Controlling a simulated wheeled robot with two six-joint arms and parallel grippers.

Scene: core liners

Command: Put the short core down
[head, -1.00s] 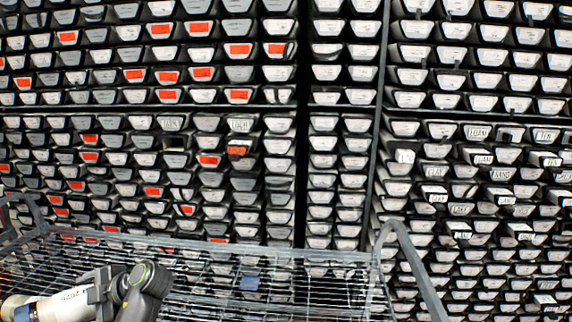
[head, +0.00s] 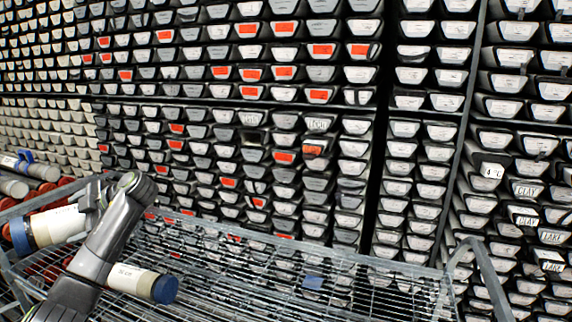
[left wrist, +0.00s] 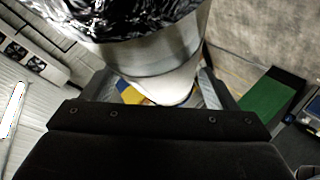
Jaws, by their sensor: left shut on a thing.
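My left gripper (head: 84,208) is shut on a cream core (head: 60,223) with a blue end cap, at the left of the head view. The held core is tilted slightly, its capped end to the left. In the left wrist view the gripper (left wrist: 158,98) is around a pale cylinder (left wrist: 150,60) with a shiny dark wrapped part at the top. A second cream core (head: 132,279) with a blue cap lies lower, partly behind my arm, over the wire cart. I cannot tell which core is shorter. My right gripper is not in view.
Several more cores with red and blue caps lie at the far left. A wall of labelled trays (head: 270,110) stands behind.

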